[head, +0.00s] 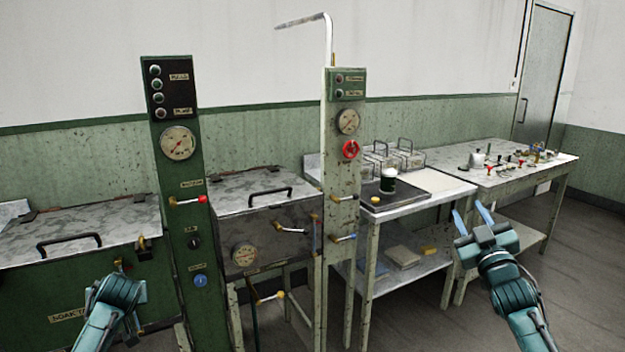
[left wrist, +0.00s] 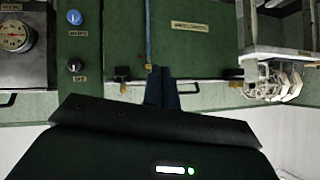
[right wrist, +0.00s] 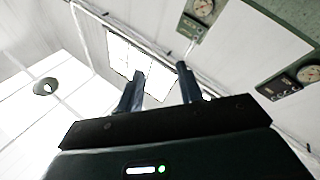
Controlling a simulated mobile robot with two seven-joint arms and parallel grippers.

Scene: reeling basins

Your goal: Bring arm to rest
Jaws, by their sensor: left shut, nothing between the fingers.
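My left arm comes in at the lower left of the head view, in front of the green soak basin (head: 70,285); its fingers are hidden there. In the left wrist view my left gripper (left wrist: 162,88) has its fingers together with nothing between them, facing green panels. My right gripper (head: 473,222) is at the lower right of the head view, fingers apart and pointing up, in front of the side tables. In the right wrist view my right gripper (right wrist: 158,88) is open and empty, facing the ceiling and a bright window-like panel.
A green control post (head: 180,225) with a gauge and levers stands near the left arm. A paler post (head: 342,215) stands mid-view. A metal-topped table (head: 440,185) holds a tray and a jar. A long bench (head: 520,165) with small parts stands at right. Open floor lies at lower right.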

